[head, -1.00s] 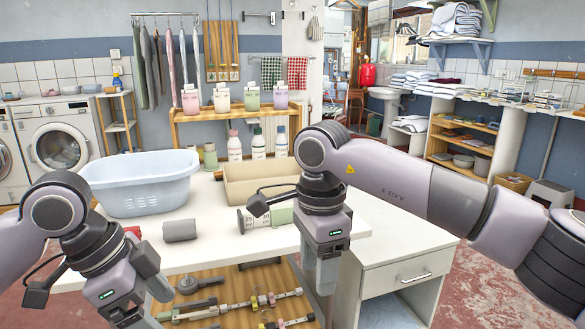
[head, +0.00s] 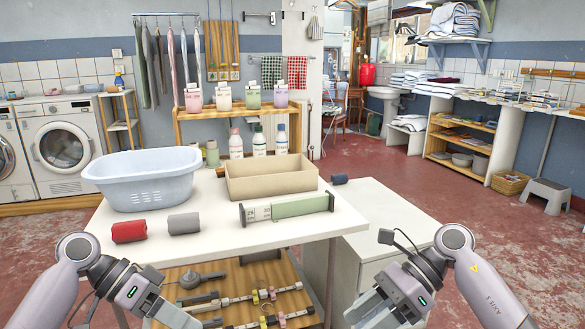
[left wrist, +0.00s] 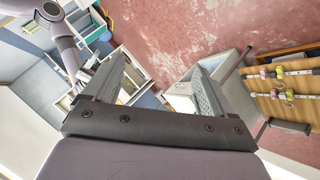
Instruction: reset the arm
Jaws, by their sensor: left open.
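My left gripper (head: 135,314) hangs low at the bottom left of the head view, in front of the table's front edge. In the left wrist view (left wrist: 158,80) its two fingers stand apart with nothing between them. My right gripper (head: 376,312) is low at the bottom right of the head view, pointing down and left, clear of the white table (head: 220,240). Nothing shows in its grasp, but its finger gap is unclear. Both arms are bent in from the lower corners, apart from each other.
A wooden shelf (head: 215,285) with several tools lies below.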

